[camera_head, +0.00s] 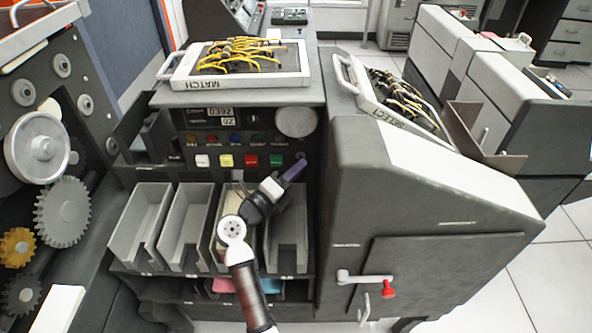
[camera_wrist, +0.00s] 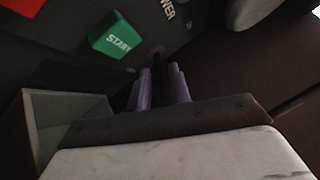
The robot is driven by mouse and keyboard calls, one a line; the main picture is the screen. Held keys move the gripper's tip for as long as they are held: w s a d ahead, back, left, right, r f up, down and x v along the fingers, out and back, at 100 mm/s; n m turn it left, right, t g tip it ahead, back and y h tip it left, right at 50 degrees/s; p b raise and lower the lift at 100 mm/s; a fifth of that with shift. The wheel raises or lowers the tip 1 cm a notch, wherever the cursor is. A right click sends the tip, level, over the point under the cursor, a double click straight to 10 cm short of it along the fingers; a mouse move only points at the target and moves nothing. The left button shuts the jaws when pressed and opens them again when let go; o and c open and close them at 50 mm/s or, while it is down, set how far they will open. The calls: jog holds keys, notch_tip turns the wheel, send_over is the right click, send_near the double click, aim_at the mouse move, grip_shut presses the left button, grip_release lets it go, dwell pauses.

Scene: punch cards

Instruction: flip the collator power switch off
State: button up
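The collator's dark front panel (camera_head: 240,125) carries a row of colored buttons. The power switch (camera_wrist: 157,56) is a small dark part below the POWER label in the wrist view; its lever position is too dark to tell. In the head view, my gripper's fingers largely cover that spot. My gripper (camera_head: 299,162) reaches up to the right end of the panel, right of the green START button (camera_head: 276,160). In the wrist view, the purple fingers (camera_wrist: 159,72) stand a little apart, with their tips close to the switch. I cannot tell whether they touch it.
Grey card bins (camera_head: 185,225) stand below the panel. A wired MATCH board (camera_head: 240,80) lies on top, and a SELECT board (camera_head: 390,100) leans at its right. Gears (camera_head: 62,211) are at left.

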jog(key=b+v, duration=0.3)
jog(key=v, duration=1)
jog(key=shift+s+a, duration=0.2)
jog(key=shift+s, duration=0.15)
